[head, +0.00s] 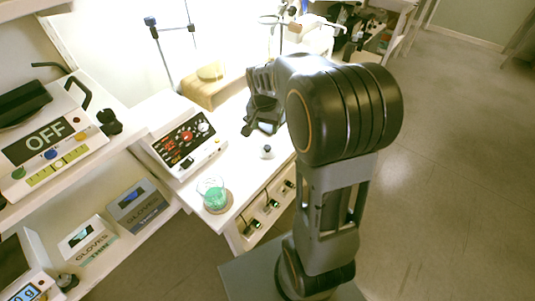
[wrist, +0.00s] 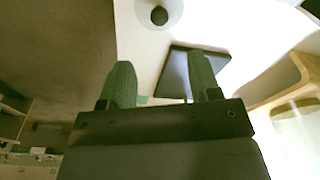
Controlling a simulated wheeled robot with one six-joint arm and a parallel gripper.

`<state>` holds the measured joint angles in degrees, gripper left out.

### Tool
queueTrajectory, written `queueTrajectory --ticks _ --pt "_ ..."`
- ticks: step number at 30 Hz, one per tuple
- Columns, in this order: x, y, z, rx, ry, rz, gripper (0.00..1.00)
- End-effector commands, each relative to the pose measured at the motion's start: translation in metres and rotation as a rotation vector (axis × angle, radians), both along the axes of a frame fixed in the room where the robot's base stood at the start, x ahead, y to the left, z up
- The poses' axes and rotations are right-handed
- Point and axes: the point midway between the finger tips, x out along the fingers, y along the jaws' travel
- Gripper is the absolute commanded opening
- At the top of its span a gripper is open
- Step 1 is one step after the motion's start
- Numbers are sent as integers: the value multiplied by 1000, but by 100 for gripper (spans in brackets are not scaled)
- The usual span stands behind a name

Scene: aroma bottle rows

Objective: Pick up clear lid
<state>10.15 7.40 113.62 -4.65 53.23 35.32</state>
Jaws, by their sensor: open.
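The clear lid (head: 267,154) is a small pale disc with a dark knob, lying on the white bench near its front edge. In the wrist view the lid (wrist: 174,20) is a translucent disc with a round dark knob at the top edge, cut off by the frame. My gripper (wrist: 161,82) is open, its two green-grey fingers apart with nothing held between them. In the head view my gripper (head: 262,118) is over the bench, just behind the lid and apart from it.
A glass beaker of green liquid (head: 212,195) stands on a round coaster at the bench's front corner. A white control box (head: 183,140) is left of the lid. A dark flat square (wrist: 176,72) lies beyond my fingers. A wooden block (head: 205,90) stands behind.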

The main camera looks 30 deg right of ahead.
Motion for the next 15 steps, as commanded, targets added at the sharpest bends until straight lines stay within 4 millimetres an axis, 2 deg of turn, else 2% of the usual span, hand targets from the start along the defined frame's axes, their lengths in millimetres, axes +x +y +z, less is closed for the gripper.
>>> queueTrajectory --ticks 1,6,10,15 --pt "0 -1 -12 1 5 -2 57" --pt "2 -5 -40 0 4 -3 57" --pt "4 -6 -55 0 3 -3 57" --pt "5 -7 -62 -1 1 -2 57"
